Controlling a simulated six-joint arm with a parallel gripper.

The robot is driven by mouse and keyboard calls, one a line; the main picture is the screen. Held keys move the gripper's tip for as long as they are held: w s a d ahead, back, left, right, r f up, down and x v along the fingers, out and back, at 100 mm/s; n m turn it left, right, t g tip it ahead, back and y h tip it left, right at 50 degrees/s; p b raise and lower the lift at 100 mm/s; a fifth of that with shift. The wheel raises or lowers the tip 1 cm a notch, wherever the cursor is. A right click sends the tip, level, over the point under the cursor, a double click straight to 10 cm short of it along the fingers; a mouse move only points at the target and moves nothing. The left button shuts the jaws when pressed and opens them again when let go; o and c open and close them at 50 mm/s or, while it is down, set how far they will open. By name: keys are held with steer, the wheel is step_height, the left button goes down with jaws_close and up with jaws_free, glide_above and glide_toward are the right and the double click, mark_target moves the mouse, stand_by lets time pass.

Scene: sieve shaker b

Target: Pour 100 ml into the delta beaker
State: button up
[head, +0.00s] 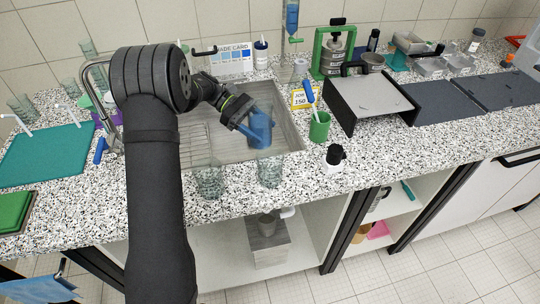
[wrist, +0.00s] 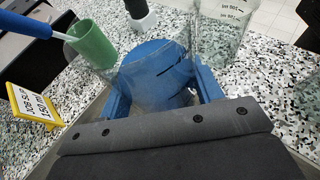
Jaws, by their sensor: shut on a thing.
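My gripper (head: 256,132), with blue fingers, is shut on a clear beaker of blue liquid (head: 262,124). It holds this beaker over the sink. In the wrist view the held beaker (wrist: 155,72) sits between the fingers and looks tilted. Two clear glass beakers stand on the counter's front strip, a left one (head: 209,182) and a right one (head: 270,170). Both look empty. One marked glass beaker (wrist: 222,28) shows beyond the held beaker in the wrist view. I cannot read a delta label on either.
The sink (head: 285,125) lies below my gripper.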

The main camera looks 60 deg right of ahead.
mark_target(254, 120)
steer(key=shift+f, duration=0.3)
steer(key=shift+r, duration=0.1)
steer(key=shift+a+r+m+t, duration=0.15)
steer(key=shift+r+m+t, duration=0.05)
steer(key=shift+m+t, duration=0.35)
steer(key=shift+s+a+r+m+t+h, duration=0.15)
steer(key=shift+s+m+t+h, duration=0.15)
steer(key=shift+t, duration=0.2)
steer(key=shift+s+a+r+m+t+h, duration=0.1)
steer(key=shift+a+m+t+h, duration=0.05)
steer(key=shift+t+h, duration=0.3)
steer(key=shift+s+a+f+m+t+h, duration=0.1)
steer(key=shift+s+a+m+t+h, duration=0.15)
steer(key=shift+t+h, duration=0.2)
steer(key=shift+s+a+m+t+h, duration=0.15)
steer(key=shift+a+m+t+h, duration=0.05)
steer(key=shift+m+t+h, duration=0.2)
steer(key=shift+r+m+t+h+p, duration=0.4)
steer(key=shift+r+t+p, duration=0.25)
steer(key=shift+r, duration=0.3)
stand_by(0.4)
steer(key=shift+r+m+t+h+p, duration=0.25)
steer(key=shift+r+t+h+p, duration=0.3)
steer(key=shift+p, duration=0.1)
stand_by(1.1)
steer(key=shift+w+d+m+t+h+p, duration=0.1)
steer(key=shift+m+t+h+p, duration=0.35)
steer(key=shift+t+p, duration=0.1)
stand_by(1.6)
